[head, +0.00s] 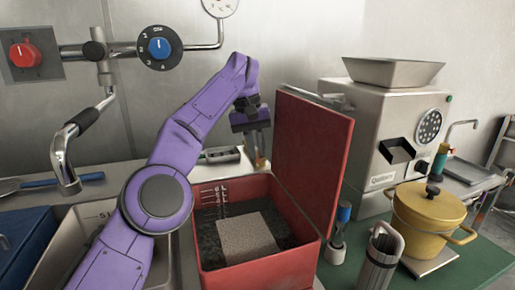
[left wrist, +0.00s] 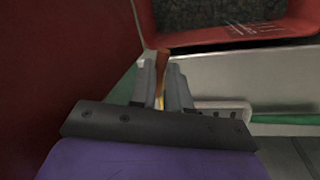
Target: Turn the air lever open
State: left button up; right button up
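My left gripper (head: 257,152) points down behind the red box, beside its raised lid. In the left wrist view its two fingers (left wrist: 162,85) are close together on either side of a slim orange-brown piece, which I take to be the air lever (left wrist: 163,62). The orange-brown lever also shows just below the fingers in the head view (head: 261,163). The fingers hide much of it, so its exact angle is unclear. My right gripper is in neither view.
The red box (head: 258,270) holds dark grounds and a pale block. Its open lid (head: 310,165) stands close on the gripper's right. A steel machine (head: 375,120), a yellow pot (head: 428,210) and a metal canister (head: 378,262) are at right. A faucet (head: 68,165) is at left.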

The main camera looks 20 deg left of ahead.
pick_arm(q)
jog(key=o, duration=0.3)
notch_tip(320, 180, up, 10)
jog(key=a+p, duration=0.2)
jog(key=p, duration=0.7)
jog(key=shift+s+r, duration=0.15)
jog(key=shift+s, duration=0.05)
jog(key=shift+c, duration=0.3)
